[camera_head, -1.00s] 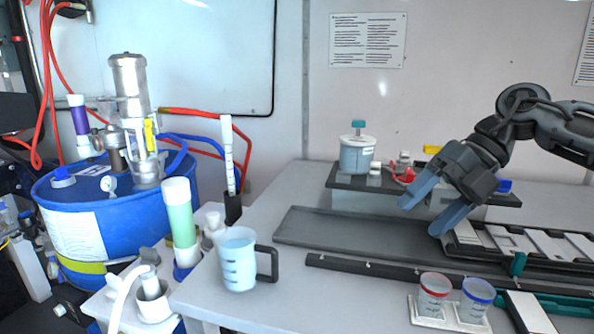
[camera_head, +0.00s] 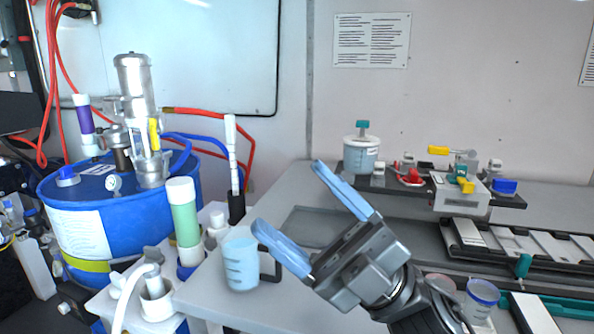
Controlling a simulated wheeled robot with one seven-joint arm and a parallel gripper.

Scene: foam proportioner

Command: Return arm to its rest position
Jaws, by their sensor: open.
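My gripper (camera_head: 292,206) is in the lower middle of the head view, much closer to the camera than the wall. Its two blue fingers are spread wide, point up and left, and hold nothing. My wrist and forearm run down to the bottom right edge. The left finger is just right of a light-blue measuring jug (camera_head: 240,262) and overlaps its black handle in the picture; I cannot tell whether they touch. The gripper hides part of the grey tray (camera_head: 310,222) and one of the small cups.
A blue drum (camera_head: 120,215) with a metal pump stands at the left. A green-filled tube (camera_head: 184,220) stands beside the jug. A lidded container (camera_head: 360,155) and a valve block (camera_head: 460,195) sit on a rear shelf. A blue-rimmed cup (camera_head: 480,298) is at the front right.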

